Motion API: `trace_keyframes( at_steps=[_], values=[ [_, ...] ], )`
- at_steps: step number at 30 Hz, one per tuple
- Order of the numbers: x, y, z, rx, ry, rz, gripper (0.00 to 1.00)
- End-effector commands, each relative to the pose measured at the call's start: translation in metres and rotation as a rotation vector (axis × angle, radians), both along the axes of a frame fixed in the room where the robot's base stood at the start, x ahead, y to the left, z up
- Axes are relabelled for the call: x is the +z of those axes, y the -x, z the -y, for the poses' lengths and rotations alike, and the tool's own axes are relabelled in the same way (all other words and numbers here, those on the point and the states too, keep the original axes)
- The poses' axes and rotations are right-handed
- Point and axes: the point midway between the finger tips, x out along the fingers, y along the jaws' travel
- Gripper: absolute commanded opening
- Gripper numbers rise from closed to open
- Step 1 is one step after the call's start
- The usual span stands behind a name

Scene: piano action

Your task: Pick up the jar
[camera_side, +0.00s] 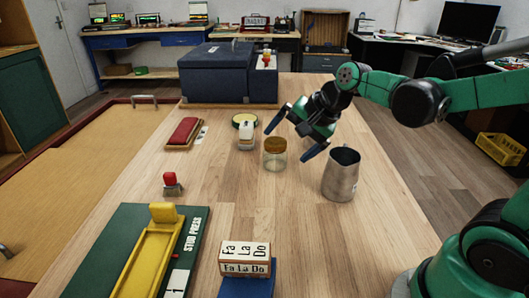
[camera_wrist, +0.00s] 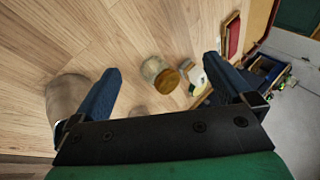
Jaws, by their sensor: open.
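The jar (camera_side: 275,155) is a small clear glass jar with a brown, cork-like lid. It stands upright on the wooden table in the side view. In the wrist view the jar (camera_wrist: 154,69) shows between the two fingers, beyond their tips, with its lid toward the camera. My gripper (camera_side: 296,130) is open, with blue fingers spread wide, just above and behind the jar in the side view. My gripper also shows in the wrist view (camera_wrist: 165,75), with nothing between its fingers. I cannot tell how far the fingertips are from the jar.
A metal pitcher (camera_side: 341,176) stands close to the right of the jar. A white-topped item (camera_side: 246,136) and a round yellow-green tin (camera_side: 244,121) stand to its left. A red-knobbed stamp (camera_side: 171,184), a green stud press (camera_side: 190,235) and a lettered block (camera_side: 245,259) are nearer the front.

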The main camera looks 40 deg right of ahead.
Motion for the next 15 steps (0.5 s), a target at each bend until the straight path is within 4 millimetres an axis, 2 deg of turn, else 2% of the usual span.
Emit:
trace_keyframes(
  at_steps=[3, 9, 12, 15],
  values=[
    [-0.010, -0.032, 0.026, -0.375, -0.317, -0.038, 1.00],
    [-0.037, -0.071, 0.069, -0.931, -0.824, -0.114, 1.00],
    [-0.050, -0.081, 0.085, -1.114, -1.003, -0.150, 1.00],
    [-0.058, -0.086, 0.095, -1.224, -1.114, -0.175, 1.00]
  ],
)
